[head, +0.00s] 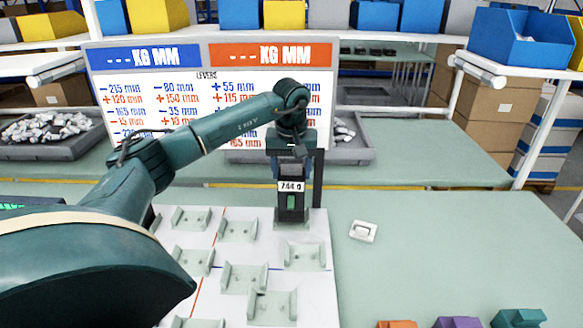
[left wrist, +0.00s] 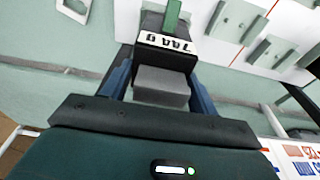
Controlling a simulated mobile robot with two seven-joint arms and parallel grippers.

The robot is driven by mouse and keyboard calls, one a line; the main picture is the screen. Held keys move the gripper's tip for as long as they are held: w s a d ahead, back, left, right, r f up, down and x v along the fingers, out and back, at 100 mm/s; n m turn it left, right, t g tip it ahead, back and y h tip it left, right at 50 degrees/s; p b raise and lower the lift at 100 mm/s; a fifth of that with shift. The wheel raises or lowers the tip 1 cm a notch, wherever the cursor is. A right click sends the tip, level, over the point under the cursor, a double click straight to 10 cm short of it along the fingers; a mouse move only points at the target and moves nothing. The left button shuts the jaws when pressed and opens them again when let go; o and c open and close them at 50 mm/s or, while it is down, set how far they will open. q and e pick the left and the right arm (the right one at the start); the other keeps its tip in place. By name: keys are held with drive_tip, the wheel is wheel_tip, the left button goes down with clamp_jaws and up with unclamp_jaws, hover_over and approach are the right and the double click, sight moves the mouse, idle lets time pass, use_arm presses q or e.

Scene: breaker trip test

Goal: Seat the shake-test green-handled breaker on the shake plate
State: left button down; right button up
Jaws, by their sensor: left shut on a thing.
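A dark breaker (head: 291,212) with a green handle (head: 291,201) and a white "7.44 g" label stands upright at the back right corner of a white plate with several pale cradles (head: 312,290). My left gripper (head: 290,172) is shut on the breaker's upper end from above. In the left wrist view, the blue fingers flank the breaker's grey end (left wrist: 162,85), and its green handle (left wrist: 172,14) points away. The breaker's foot is at a cradle (head: 280,223); I cannot tell whether it is fully down in it. My right gripper is not in view.
A small white bracket (head: 363,231) lies right of the plate. Orange (head: 397,324), purple (head: 458,322) and teal (head: 518,318) pieces sit at the front edge. A lever board (head: 210,100) and grey trays (head: 50,148) stand behind. The table's right side is mostly clear.

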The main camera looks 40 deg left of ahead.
use_arm(q)
drive_tip(key=shift+f+b, duration=0.3)
drive_tip(key=shift+f, duration=0.8)
drive_tip(key=shift+c, duration=2.4)
unclamp_jaws()
drive_tip(key=shift+o, duration=0.8)
drive_tip(key=shift+f, duration=0.15)
